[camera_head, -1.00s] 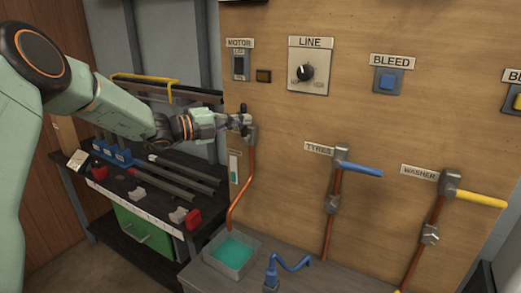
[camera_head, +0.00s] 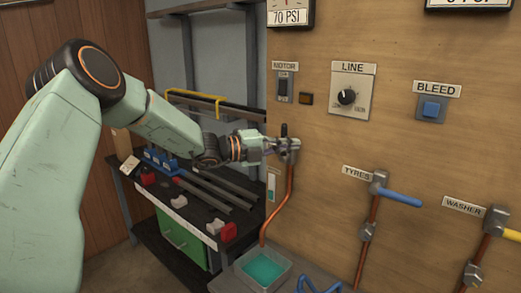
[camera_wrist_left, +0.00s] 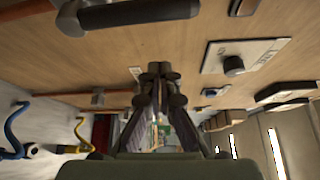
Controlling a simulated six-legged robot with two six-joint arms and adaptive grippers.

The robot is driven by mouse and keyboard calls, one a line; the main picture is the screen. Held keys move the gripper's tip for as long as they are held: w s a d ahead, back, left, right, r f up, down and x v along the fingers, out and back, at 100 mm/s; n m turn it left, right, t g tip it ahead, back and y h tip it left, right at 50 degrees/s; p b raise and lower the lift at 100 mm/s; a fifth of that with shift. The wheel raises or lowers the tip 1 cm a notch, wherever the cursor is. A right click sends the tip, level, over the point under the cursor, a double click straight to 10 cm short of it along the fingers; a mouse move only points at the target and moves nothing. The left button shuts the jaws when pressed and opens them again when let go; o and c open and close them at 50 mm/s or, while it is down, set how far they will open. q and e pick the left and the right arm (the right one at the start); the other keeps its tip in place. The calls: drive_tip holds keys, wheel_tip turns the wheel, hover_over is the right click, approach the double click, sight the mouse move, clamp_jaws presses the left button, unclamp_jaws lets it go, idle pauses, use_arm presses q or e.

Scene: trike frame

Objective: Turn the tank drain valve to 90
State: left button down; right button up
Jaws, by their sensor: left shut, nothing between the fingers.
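The drain valve (camera_head: 293,152) is on the wooden panel, at the top of a copper pipe that runs down to a tray of teal liquid. Its black handle (camera_head: 284,130) points up. My left gripper (camera_head: 286,147) is right at the valve, with its fingers overlapping the valve body in the head view. In the left wrist view the fingers (camera_wrist_left: 155,75) are shut together and empty. A black handle (camera_wrist_left: 140,14) on a copper pipe crosses the top there, apart from the fingertips. Whether the fingers touch the valve cannot be told. My right gripper is out of view.
The drain tray (camera_head: 243,280) stands below the pipe. The LINE knob (camera_head: 347,97), a motor switch (camera_head: 285,86) and the blue BLEED button (camera_head: 431,108) are on the panel. The blue TYRES lever (camera_head: 400,196) is to the right. A tool bench (camera_head: 200,232) stands left.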

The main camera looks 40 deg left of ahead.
use_arm(q)
drive_tip(key=p+v, duration=0.2)
drive_tip(key=v, duration=0.7)
drive_tip(key=shift+a+f, duration=0.3)
drive_tip(key=shift+a, duration=0.05)
